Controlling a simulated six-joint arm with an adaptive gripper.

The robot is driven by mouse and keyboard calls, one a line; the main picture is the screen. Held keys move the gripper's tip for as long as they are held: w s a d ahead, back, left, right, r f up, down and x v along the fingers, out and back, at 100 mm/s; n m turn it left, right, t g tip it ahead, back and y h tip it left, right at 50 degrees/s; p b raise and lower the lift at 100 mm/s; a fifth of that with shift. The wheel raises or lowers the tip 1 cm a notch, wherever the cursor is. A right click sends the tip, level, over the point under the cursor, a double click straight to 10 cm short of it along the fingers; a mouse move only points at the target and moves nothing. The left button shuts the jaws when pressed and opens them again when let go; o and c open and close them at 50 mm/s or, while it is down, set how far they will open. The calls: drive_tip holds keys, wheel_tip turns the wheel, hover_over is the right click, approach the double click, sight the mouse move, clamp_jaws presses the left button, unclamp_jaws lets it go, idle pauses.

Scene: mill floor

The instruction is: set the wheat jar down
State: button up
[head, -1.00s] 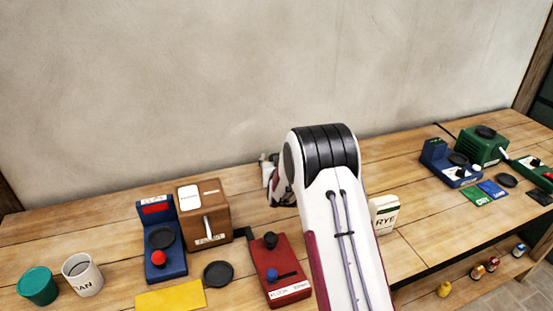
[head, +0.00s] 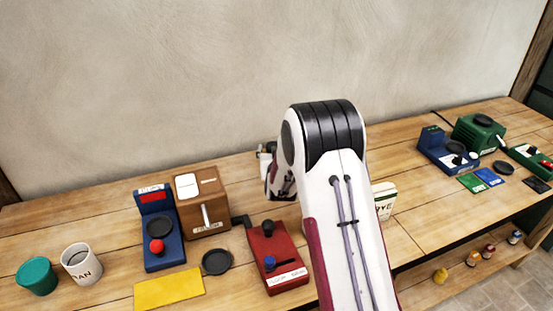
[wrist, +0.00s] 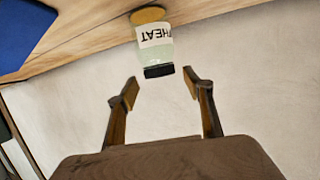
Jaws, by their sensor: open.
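The wheat jar (wrist: 154,42) shows in the wrist view with its label upside down in the picture. It has a dark lid (wrist: 158,71), clear glass and tan contents at its base, against the wooden bench top (wrist: 95,27). My gripper (wrist: 161,88) is open, with its two fingers apart and nothing between them. The jar lies beyond the fingertips, its lid facing the gap. In the head view my arm hides the jar and the fingers.
Left of my arm are a red device (head: 277,256), a brown mill (head: 203,202), a blue scale (head: 160,228), a black disc (head: 216,261) and a yellow card (head: 169,289). A rye packet (head: 385,200) stands just right of it.

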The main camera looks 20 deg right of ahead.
drive_tip(key=v, duration=0.8)
idle(0.8)
drive_tip(key=s+a+r+n+g+y, duration=0.1)
drive_tip(key=s+a+r+g+y, duration=0.1)
drive_tip(key=s+a+r, duration=0.35)
drive_tip(key=s+a+r+n+g+y, duration=0.1)
drive_tip(key=s+a+r, duration=0.2)
drive_tip(key=s+r, duration=0.45)
drive_tip(key=s+a+n+g+y, duration=0.1)
drive_tip(key=s+g, duration=0.4)
drive_tip(key=s, duration=2.6)
drive_tip(key=shift+s+a, duration=0.35)
drive_tip(key=shift+a, duration=0.3)
drive_tip(key=shift+f, duration=0.1)
